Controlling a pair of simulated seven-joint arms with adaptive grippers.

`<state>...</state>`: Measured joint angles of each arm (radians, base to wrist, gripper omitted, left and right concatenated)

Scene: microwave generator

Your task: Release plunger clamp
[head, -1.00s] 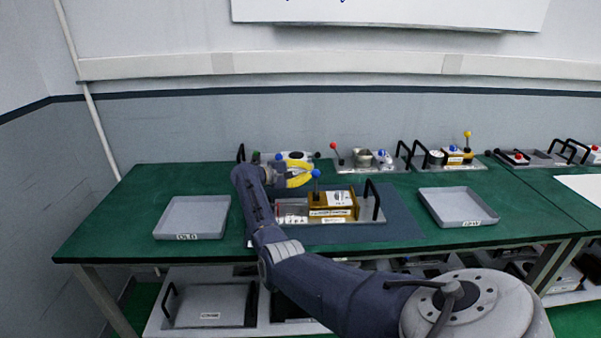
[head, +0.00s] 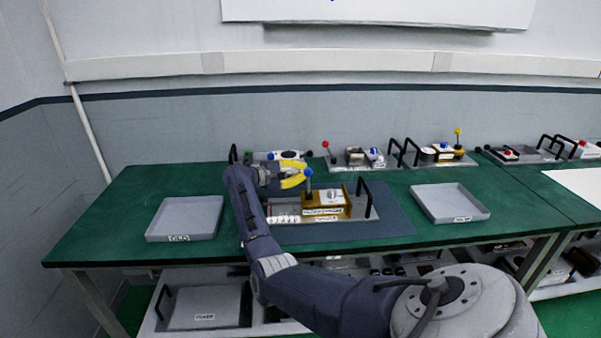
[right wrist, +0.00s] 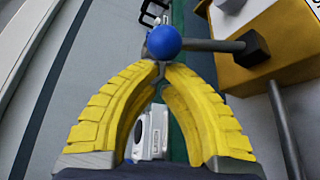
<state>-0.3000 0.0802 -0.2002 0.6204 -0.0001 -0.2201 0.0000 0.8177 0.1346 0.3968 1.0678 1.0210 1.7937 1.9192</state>
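The plunger clamp's blue ball knob (head: 308,172) sits on a lever at the ochre block (head: 326,203) of the fixture in the middle of the table. In the right wrist view the blue ball (right wrist: 164,42) is at my fingertips, and its dark lever runs right to the ochre block (right wrist: 270,45). My right gripper (head: 306,175) reaches in from the left of the knob. Its yellow fingers (right wrist: 161,66) curve together and their tips meet just below the ball. Whether they touch it I cannot tell. My left gripper is not in view.
The fixture's plate has a black handle (head: 365,198) on its right and lies on a dark mat (head: 395,222). A grey tray (head: 186,218) stands at left and another (head: 450,202) at right. More fixtures with handles, such as one with a red knob (head: 326,145), line the back.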

